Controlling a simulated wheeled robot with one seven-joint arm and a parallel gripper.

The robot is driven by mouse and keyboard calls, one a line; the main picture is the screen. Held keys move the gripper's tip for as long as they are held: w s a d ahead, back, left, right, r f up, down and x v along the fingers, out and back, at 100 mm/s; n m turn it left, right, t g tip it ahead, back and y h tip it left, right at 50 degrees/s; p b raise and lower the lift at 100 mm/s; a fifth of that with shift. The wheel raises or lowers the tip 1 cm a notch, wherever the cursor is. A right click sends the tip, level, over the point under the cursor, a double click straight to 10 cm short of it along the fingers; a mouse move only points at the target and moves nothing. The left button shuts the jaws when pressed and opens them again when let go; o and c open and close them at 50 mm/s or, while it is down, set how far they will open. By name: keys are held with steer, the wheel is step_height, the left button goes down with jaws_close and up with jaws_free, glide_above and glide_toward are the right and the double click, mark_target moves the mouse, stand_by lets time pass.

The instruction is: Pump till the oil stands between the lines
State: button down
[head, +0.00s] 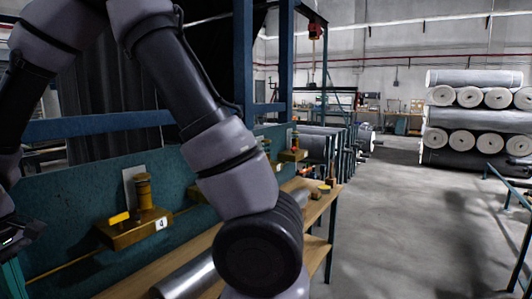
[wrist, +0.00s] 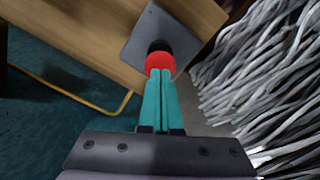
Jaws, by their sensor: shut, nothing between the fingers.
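In the wrist view a round red knob (wrist: 159,61) sits by a black round part (wrist: 160,46) on a grey plate (wrist: 184,28). My gripper (wrist: 160,73) has its two teal fingers together, with nothing between them. Its tips overlap the knob's near edge in the picture; I cannot tell whether they touch it. There, a brass unit (head: 138,229) with a yellow lever and a tag "4" stands on the teal frame. No oil level or lines can be made out.
A wooden bench (wrist: 100,40) runs under the plate, with a yellow tube (wrist: 75,91) beside it. Grey strands (wrist: 265,70) heap at the right. In the head view, grey rolls (head: 475,120) are stacked far right, and the floor (head: 400,220) between is open.

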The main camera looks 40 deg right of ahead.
steer(key=shift+f, duration=2.5)
steer(key=shift+r, duration=4.05)
